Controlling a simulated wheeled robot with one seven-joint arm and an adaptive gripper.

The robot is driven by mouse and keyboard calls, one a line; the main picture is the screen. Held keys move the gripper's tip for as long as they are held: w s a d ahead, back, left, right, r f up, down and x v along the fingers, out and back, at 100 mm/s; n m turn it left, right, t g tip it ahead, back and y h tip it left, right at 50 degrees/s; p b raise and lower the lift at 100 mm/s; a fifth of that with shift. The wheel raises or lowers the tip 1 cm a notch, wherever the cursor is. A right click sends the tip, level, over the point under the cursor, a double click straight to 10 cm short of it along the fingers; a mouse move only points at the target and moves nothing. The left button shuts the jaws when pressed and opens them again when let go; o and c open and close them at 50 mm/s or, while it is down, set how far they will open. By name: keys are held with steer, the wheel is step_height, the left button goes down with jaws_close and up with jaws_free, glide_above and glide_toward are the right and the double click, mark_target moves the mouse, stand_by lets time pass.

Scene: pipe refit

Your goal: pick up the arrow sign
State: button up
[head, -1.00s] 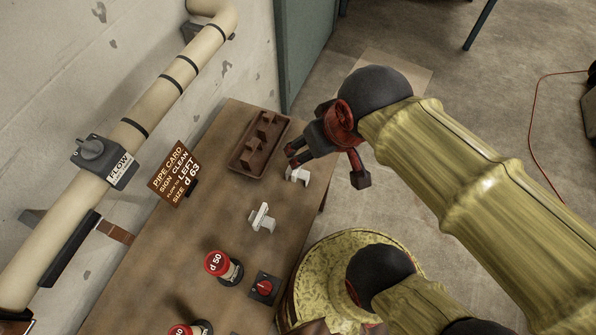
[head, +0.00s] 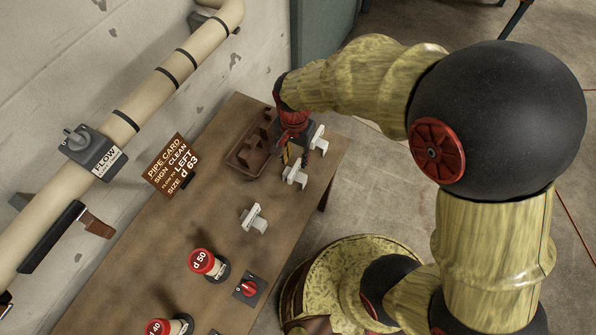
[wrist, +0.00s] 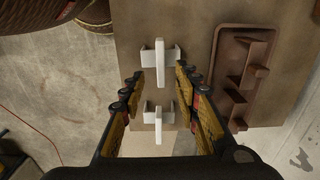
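Several white pieces, each a thin upright plate on a cross-shaped foot, stand along the table's right side in the head view. No arrow marking is readable, so I cannot tell which is the arrow sign. The far piece (head: 318,137) and the middle piece (head: 295,176) stand near my gripper (head: 291,155); the near piece (head: 254,219) stands apart. In the wrist view my gripper (wrist: 160,73) is open and empty. One white piece (wrist: 160,62) appears between and just beyond the fingertips, another (wrist: 158,116) between the fingers lower in the picture. Contact is not visible.
A brown tray (wrist: 222,65) with brown blocks lies beside my gripper. A pipe card (head: 168,166) reads flow to left, size d 63. A pipe with a flow valve (head: 92,152) runs along the wall. Red-topped d 50 (head: 203,262) and d 40 pieces stand at the near end.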

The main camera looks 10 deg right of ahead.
mark_target(295, 168)
step_height(295, 168, down, 8)
steer(key=b, duration=0.3)
steer(key=shift+a+r, duration=0.1)
steer(key=shift+a, duration=0.05)
steer(key=shift+r, duration=0.1)
steer(key=c, duration=0.3)
steer(key=c, duration=0.4)
jaws_close()
